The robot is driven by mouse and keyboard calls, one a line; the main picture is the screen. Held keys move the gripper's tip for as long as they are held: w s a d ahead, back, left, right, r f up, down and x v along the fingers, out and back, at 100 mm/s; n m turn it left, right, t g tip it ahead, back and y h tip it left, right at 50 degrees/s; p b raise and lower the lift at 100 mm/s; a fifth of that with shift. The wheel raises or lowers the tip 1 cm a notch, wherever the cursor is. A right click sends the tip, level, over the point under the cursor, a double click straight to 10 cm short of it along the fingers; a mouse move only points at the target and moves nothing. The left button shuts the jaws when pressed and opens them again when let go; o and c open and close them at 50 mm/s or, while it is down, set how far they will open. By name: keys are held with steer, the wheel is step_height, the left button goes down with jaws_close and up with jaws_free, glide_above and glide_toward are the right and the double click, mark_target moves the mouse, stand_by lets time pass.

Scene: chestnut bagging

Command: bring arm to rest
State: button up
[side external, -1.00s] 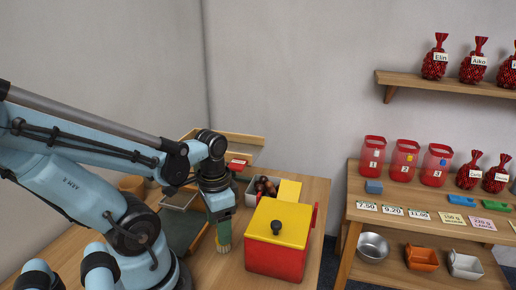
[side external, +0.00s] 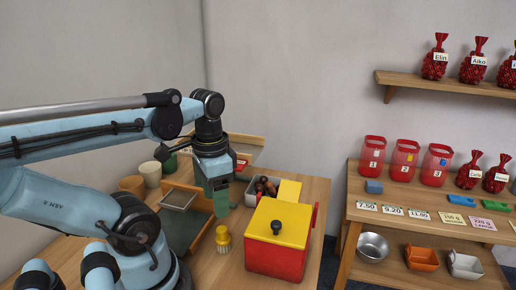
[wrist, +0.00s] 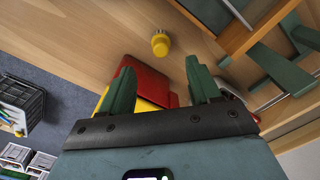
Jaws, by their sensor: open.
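My gripper (side external: 219,202) is raised above the wooden table (side external: 236,270), left of the red box with a yellow lid (side external: 275,262). In the wrist view its two green fingers (wrist: 156,92) stand wide apart with nothing between them. A small yellow brush (side external: 223,240) stands upright on the table below the gripper, apart from it. The brush also shows in the wrist view (wrist: 160,44), beyond the fingertips. Part of the red box shows behind the fingers in the wrist view (wrist: 148,83).
A bin with dark contents (side external: 250,194) stands behind the red box. A dark green tray (side external: 184,231) and a cup (side external: 150,174) are at the left. A side table (side external: 345,240) with red containers (side external: 404,160) stands at the right. Bare tabletop surrounds the brush.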

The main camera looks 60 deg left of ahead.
steer(key=w+d+t, duration=0.2)
steer(key=w, duration=0.2)
steer(key=w+d+t, duration=0.2)
steer(key=w, duration=0.2)
steer(key=w+d+t, duration=0.2)
steer(key=w+t, duration=0.1)
steer(key=w, duration=0.1)
steer(key=shift+w+d+r, duration=0.15)
steer(key=shift+d+r, duration=0.2)
steer(key=shift+r, duration=0.05)
